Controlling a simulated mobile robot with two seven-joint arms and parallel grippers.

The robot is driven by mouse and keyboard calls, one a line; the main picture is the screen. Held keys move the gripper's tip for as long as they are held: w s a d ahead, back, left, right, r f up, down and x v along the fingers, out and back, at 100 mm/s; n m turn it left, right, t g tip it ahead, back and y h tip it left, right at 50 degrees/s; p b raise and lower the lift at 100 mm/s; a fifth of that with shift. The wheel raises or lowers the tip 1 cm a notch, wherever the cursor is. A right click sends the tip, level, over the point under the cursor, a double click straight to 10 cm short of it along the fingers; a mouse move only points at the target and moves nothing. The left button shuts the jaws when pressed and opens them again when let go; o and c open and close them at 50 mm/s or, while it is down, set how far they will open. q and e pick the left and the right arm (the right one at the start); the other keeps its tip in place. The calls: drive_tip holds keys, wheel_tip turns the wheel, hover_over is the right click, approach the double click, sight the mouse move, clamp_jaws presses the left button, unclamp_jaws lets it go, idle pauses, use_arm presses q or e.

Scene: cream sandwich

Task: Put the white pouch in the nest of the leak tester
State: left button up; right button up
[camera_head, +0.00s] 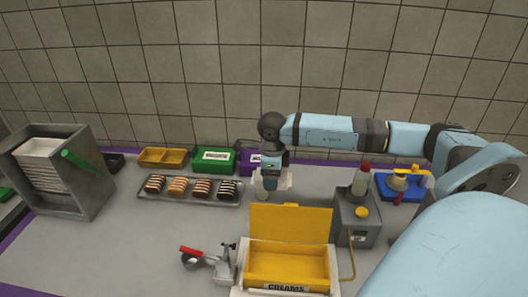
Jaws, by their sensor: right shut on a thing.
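My right gripper (270,192) points down over the middle of the counter, just right of the metal tray. It is shut on a small white thing, seemingly the white pouch (285,181), partly hidden by the gripper. I cannot tell whether the pouch touches the counter. My left gripper is not in view.
A metal tray (150,196) holds several striped sandwiches. Yellow (163,157), green (214,160) and purple (247,163) bins stand behind it. A yellow CREAMS box (286,265) with raised lid and a red-handled tool (206,256) are in front. A blue-based device (386,193) stands right, a metal rack (70,190) left.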

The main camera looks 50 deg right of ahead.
wheel_tip(320, 180, down, 15)
drive_tip(key=p, duration=0.2)
drive_tip(key=shift+a+p, duration=0.1)
drive_tip(key=shift+p, duration=0.25)
wheel_tip(320, 180, down, 4)
drive_tip(key=shift+s+r+p, duration=0.1)
drive_tip(key=shift+r+p, duration=0.15)
drive_tip(key=shift+p, duration=0.05)
drive_tip(key=shift+f, duration=0.4)
drive_tip(key=shift+f, duration=0.2)
drive_tip(key=o, duration=0.9)
